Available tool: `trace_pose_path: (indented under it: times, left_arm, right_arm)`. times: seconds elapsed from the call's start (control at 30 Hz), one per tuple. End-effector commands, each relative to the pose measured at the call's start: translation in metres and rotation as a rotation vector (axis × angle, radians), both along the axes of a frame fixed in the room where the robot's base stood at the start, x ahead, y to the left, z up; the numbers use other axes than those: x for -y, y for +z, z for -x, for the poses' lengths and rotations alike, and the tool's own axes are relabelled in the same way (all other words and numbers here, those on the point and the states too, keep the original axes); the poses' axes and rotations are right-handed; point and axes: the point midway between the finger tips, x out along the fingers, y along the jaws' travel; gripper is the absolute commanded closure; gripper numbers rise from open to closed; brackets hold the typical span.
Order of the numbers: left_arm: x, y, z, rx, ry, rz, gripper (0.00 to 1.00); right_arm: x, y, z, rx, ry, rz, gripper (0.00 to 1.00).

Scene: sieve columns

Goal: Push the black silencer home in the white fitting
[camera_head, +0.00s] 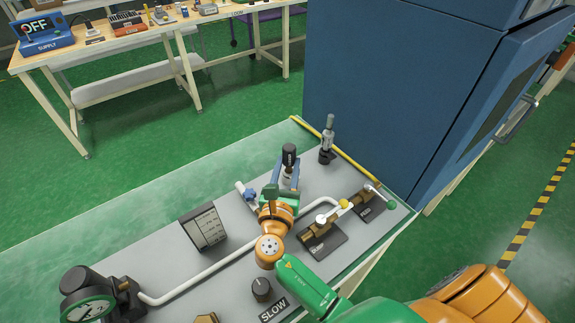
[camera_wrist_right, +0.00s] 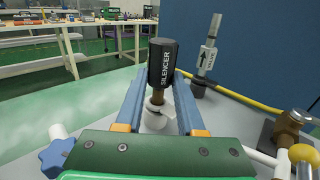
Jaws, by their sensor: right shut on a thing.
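The black silencer (camera_wrist_right: 162,62) stands upright, its white SILENCER lettering facing the right wrist camera; its top also shows in the head view (camera_head: 289,153). A brass stem (camera_wrist_right: 158,97) shows below its black body and meets the white fitting (camera_wrist_right: 155,118). I cannot tell how deep the stem sits. My right gripper (camera_head: 289,172) has its blue fingers on either side of the silencer and is shut on it. The fingers and the green hand hide part of the fitting. My left gripper is not in view.
A grey cylinder with an arrow label (camera_head: 327,136) stands in a black holder behind and right. Brass valves (camera_head: 322,228) with coloured knobs are to the right. A blue knob (camera_head: 250,195) is close on the left. A tall blue cabinet (camera_head: 390,90) rises behind the bench.

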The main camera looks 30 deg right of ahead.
Motion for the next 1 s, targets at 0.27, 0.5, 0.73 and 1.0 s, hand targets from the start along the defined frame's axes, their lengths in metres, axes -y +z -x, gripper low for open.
trace_pose_path:
  times: [0.27, 0.5, 0.73, 1.0]
  left_arm:
    - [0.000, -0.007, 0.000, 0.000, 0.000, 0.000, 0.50]
    - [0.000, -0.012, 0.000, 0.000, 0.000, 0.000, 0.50]
    - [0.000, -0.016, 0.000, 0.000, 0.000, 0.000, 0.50]
    - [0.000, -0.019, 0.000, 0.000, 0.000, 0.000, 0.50]
  right_arm:
    - [0.000, -0.008, 0.000, 0.000, 0.000, 0.000, 1.00]
    - [0.000, -0.014, 0.000, 0.000, 0.000, 0.000, 1.00]
    - [0.000, -0.020, 0.000, 0.000, 0.000, 0.000, 1.00]
    - [0.000, -0.024, 0.000, -0.001, 0.000, 0.000, 0.60]
